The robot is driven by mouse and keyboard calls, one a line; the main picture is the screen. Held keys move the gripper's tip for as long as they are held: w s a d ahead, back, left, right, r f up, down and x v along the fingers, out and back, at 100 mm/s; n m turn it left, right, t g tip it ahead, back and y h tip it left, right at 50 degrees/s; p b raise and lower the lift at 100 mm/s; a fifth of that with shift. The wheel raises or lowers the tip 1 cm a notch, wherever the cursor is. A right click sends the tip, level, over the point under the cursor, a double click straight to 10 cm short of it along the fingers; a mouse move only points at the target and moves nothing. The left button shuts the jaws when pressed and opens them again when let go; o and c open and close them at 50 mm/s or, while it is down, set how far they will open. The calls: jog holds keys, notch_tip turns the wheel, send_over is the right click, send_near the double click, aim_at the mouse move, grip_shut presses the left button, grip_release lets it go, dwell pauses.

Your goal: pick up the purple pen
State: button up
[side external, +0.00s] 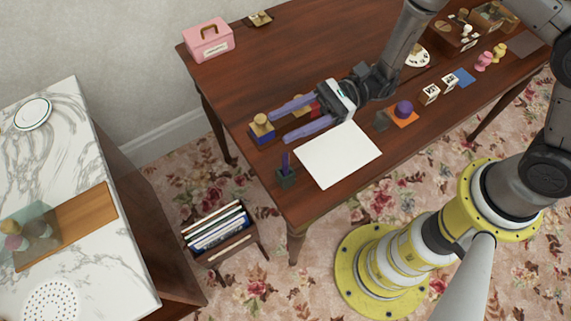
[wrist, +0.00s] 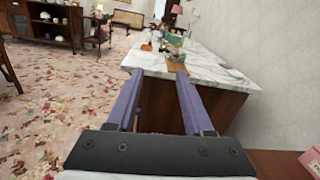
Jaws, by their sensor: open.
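The purple pen (side external: 285,160) stands upright in a small dark holder (side external: 286,179) near the table's left front corner in the side view. My gripper (side external: 279,126) has long purple fingers, spread apart and empty, pointing left above the table. The fingertips are just behind the pen in the picture and apart from it. Their height above the table is hard to judge. In the wrist view the open fingers (wrist: 160,76) point across the room, and the pen does not show there.
A blue-based block with a gold knob (side external: 262,129) stands by the fingertips. A white sheet (side external: 338,156) lies right of the pen. A purple ball on an orange square (side external: 404,110) and dice (side external: 430,94) are further right. A pink box (side external: 208,40) sits at the back.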

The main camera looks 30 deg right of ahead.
jog(key=m, duration=0.1)
send_over(283, 168)
jog(key=d, duration=0.3)
notch_tip(283, 168, down, 5)
jog(key=shift+g, duration=0.3)
notch_tip(283, 168, down, 4)
jog(key=shift+a+f, duration=0.15)
jog(key=shift+f, duration=0.75)
jog(key=a, duration=0.5)
jog(key=shift+f, duration=0.1)
jog(key=shift+c, duration=0.2)
grip_shut()
